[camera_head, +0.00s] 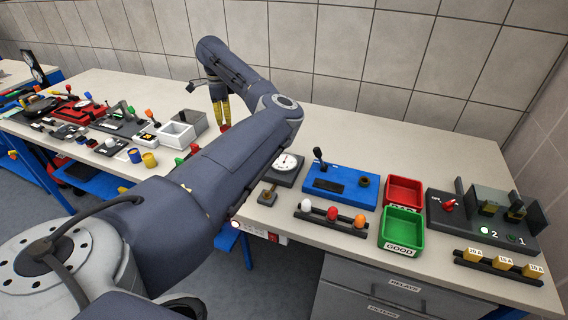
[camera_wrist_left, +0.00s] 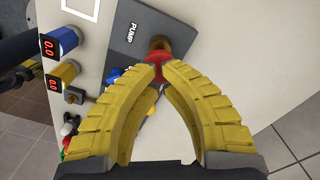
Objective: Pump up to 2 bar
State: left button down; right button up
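The grey pump panel (camera_wrist_left: 132,30), marked PUMP, lies under my left gripper in the left wrist view. My left gripper (camera_wrist_left: 156,76) has its yellow fingertips close together around a red knob (camera_wrist_left: 152,74), one on each side. A brown round part (camera_wrist_left: 159,43) shows just past the fingertips. In the head view the same gripper (camera_head: 222,124) points down at the table's back, over a small red part. Two cylinders, one blue (camera_wrist_left: 50,42) and one yellow (camera_wrist_left: 55,76), have displays reading 0.0. My right gripper is in neither view.
My left arm crosses the head view and hides the middle of the table. A dial (camera_head: 286,162), a blue box (camera_head: 340,186), a red bin (camera_head: 404,191), a green bin (camera_head: 402,228) and a switch box (camera_head: 480,222) stand to the right. The tiled wall is behind.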

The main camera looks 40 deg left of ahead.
pick_arm(q)
jog(key=shift+r, duration=3)
jog(key=shift+s, duration=0.1)
